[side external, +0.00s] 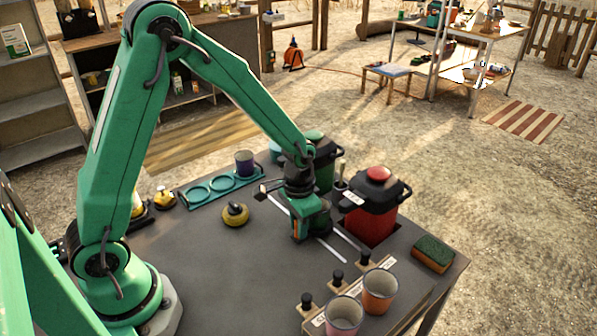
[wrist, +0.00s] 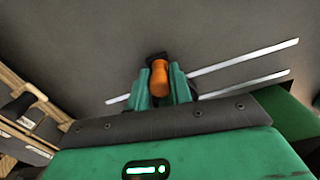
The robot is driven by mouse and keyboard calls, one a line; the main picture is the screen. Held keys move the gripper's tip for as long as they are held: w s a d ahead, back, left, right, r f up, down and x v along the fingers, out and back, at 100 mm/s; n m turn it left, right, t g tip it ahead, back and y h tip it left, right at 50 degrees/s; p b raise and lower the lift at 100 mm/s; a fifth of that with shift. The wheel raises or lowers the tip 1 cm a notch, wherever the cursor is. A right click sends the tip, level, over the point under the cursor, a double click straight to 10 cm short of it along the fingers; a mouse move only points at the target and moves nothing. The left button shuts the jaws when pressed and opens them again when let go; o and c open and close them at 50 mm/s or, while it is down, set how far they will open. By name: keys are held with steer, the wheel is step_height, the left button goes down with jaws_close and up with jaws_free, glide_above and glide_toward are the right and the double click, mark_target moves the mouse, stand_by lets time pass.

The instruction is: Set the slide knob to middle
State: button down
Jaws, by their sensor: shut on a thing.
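The slide knob (wrist: 159,78) is orange with a dark end. In the wrist view it stands between the two green fingers of my gripper (wrist: 160,86), which is shut on it. The knob sits at a pale straight slot line (wrist: 245,57) on the dark top. A short piece of this line shows left of the fingers and a longer piece right of them. In the side view my gripper (side external: 309,223) is down at the tabletop, and only a sliver of orange shows at it. My gripper hides most of the knob and part of the line there.
A second pale line (wrist: 245,84) runs beside the first. A red pot (side external: 372,210) stands close right of my gripper, with a green pot behind. A pink cup (side external: 343,316), an orange cup (side external: 379,291) and black switches stand in front. A sponge (side external: 433,253) lies right.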

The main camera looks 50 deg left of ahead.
steer(key=shift+a, duration=1.6)
steer(key=c, duration=1.2)
jaws_free()
steer(key=shift+c, duration=0.2)
steer(key=shift+r, duration=0.1)
step_height(320, 180, up, 8)
